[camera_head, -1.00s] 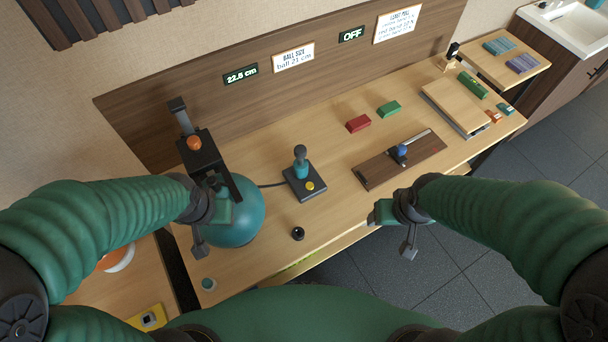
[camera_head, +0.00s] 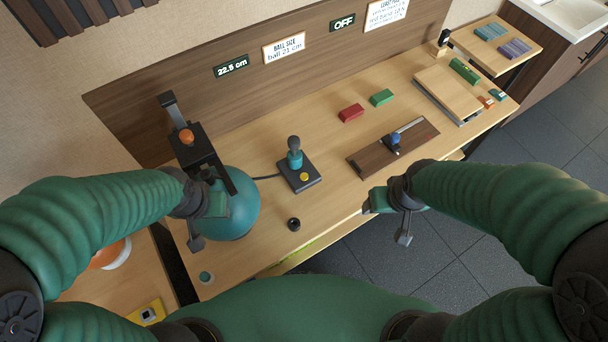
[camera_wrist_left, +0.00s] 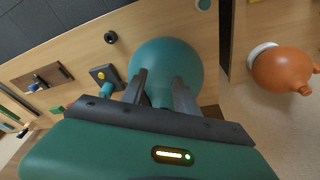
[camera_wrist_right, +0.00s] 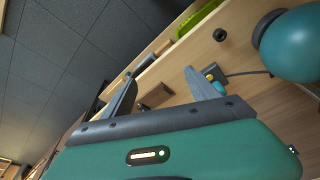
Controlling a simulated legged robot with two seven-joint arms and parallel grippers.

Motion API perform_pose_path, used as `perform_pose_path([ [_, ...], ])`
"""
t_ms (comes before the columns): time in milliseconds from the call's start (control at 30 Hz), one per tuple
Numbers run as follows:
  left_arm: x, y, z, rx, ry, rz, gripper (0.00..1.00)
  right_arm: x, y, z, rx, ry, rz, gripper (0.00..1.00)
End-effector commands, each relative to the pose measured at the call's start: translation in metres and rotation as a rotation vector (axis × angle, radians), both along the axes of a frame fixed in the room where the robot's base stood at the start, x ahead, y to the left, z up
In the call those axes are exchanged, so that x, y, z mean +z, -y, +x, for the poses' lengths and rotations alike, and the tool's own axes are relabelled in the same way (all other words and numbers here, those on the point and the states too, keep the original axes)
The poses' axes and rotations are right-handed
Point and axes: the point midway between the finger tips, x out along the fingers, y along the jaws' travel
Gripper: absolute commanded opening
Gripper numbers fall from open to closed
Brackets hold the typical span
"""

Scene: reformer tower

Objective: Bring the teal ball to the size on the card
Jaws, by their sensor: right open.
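The teal ball (camera_head: 238,212) sits at the left end of the workbench, beneath a black stand (camera_head: 197,150) with an orange knob (camera_head: 186,136). A display (camera_head: 231,67) reads 22.5 cm, and the card (camera_head: 284,47) reads "ball 21 cm". My left gripper (camera_wrist_left: 160,92) is open, its fingers apart and over part of the ball; I cannot tell whether they touch it. A pump-like device (camera_head: 297,165) with a teal lever and yellow button stands right of the ball. My right gripper (camera_wrist_right: 165,88) is open and empty near the bench's front edge.
A small black knob (camera_head: 294,224) sits near the front edge. Red (camera_head: 351,113) and green (camera_head: 382,97) blocks and a brown board (camera_head: 393,148) with a blue slider lie farther right.

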Motion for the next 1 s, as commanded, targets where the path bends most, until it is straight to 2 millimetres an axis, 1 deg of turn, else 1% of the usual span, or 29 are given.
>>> perform_pose_path([
  [100, 0.0, 0.0, 0.0, 0.0, 0.0, 0.0, 0.36, 0.0, 0.0, 0.0, 0.0, 0.0, 0.0, 0.68],
  [133, 0.0, 0.0, 0.0, 0.0, 0.0, 0.0, 0.36, 0.0, 0.0, 0.0, 0.0, 0.0, 0.0, 0.65],
  [633, 0.0, 0.0, 0.0, 0.0, 0.0, 0.0, 0.36, 0.0, 0.0, 0.0, 0.0, 0.0, 0.0, 0.0],
  [1000, 0.0, 0.0, 0.0, 0.0, 0.0, 0.0, 0.36, 0.0, 0.0, 0.0, 0.0, 0.0, 0.0, 0.0],
])
